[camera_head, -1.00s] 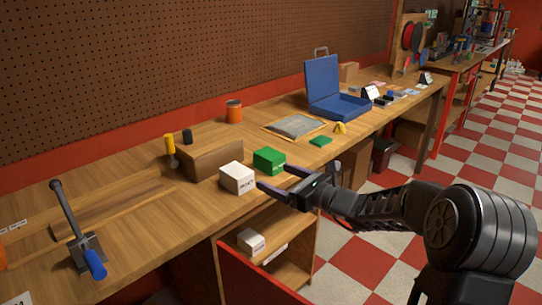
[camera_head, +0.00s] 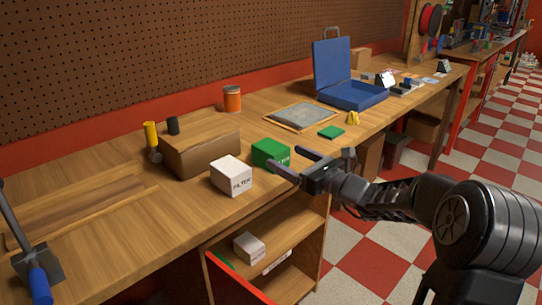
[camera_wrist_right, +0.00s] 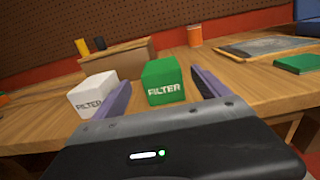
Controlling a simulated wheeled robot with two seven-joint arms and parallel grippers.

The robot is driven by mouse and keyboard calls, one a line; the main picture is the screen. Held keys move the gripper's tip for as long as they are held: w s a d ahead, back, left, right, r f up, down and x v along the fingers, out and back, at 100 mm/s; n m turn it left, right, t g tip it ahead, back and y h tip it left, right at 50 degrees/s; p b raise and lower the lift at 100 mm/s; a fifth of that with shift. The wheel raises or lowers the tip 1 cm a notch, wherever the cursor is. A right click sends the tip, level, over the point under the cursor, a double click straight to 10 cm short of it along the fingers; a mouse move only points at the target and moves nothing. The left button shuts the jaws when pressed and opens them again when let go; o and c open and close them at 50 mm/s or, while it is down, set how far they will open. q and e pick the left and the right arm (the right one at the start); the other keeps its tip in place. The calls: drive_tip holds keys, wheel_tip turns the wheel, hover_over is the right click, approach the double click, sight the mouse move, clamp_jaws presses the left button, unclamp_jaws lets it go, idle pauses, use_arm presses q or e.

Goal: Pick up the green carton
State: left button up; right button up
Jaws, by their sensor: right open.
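The green carton (camera_head: 270,153) is a small box that stands on the wooden workbench. In the right wrist view the green carton (camera_wrist_right: 166,82) reads FILTER and sits ahead, between the finger lines. A white FILTER carton (camera_head: 231,175) stands just left of it; it also shows in the wrist view (camera_wrist_right: 96,94). My right gripper (camera_head: 284,162) is open and empty, its fingers pointing at the green carton from the bench's front side. One finger overlaps the carton in the head view; I cannot tell whether they touch. My left gripper is not in view.
A brown cardboard box (camera_head: 201,151) stands behind the cartons. A flat green item (camera_head: 331,132), a framed grey panel (camera_head: 299,117) and a blue open case (camera_head: 350,92) lie to the right. A shelf below holds another white carton (camera_head: 249,247).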

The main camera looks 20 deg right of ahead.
sight(260, 142)
drive_tip(key=shift+x, duration=1.1)
drive_tip(key=shift+x, duration=2.7)
drive_tip(key=shift+d, duration=0.15)
drive_tip(key=c, duration=1.7)
